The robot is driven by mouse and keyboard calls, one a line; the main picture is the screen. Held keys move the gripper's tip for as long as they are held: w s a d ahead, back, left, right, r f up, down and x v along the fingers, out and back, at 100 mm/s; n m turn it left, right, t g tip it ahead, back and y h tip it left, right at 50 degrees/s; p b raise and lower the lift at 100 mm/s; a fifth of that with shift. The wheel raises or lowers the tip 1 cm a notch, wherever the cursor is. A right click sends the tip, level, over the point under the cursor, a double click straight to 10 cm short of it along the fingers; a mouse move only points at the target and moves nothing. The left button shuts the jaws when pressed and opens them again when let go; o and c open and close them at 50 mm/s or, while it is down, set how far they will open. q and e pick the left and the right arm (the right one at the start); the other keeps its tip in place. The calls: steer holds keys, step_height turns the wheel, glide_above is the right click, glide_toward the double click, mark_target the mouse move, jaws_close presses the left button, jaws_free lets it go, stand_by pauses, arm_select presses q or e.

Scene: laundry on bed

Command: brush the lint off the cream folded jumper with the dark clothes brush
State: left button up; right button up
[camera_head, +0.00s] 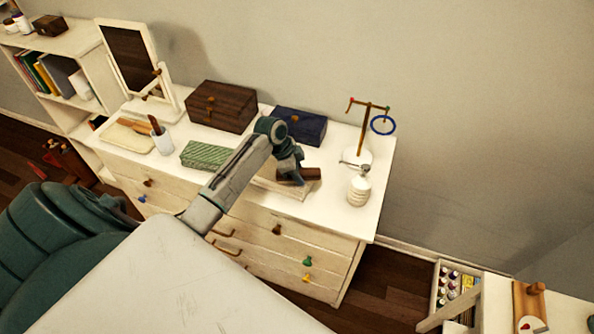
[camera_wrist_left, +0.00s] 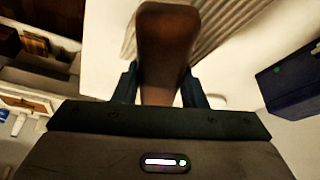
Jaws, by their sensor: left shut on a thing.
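The dark brown clothes brush (camera_head: 312,173) is in my left gripper (camera_head: 294,172), at the front of the white dresser. In the left wrist view the brush (camera_wrist_left: 167,45) sits between the two fingers of my left gripper (camera_wrist_left: 160,88), which are shut on it. The cream folded jumper (camera_head: 283,189) lies flat on the dresser top under the brush, partly covered by my gripper. Its ribbed cloth (camera_wrist_left: 228,28) shows beside the brush in the left wrist view. I cannot tell whether the bristles touch it. No lint can be made out. My right gripper is not in view.
A green patterned box (camera_head: 205,156) stands left of the jumper. A dark blue box (camera_head: 299,126) and a brown wooden box (camera_head: 222,105) stand behind. A white pump bottle (camera_head: 359,188) and a jewellery stand (camera_head: 366,135) are to the right. A mirror (camera_head: 133,60) stands at the far left.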

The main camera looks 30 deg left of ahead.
arm_select(q)
steer(key=shift+r, duration=3)
steer(key=shift+r, duration=0.1)
steer(key=shift+r, duration=1.4)
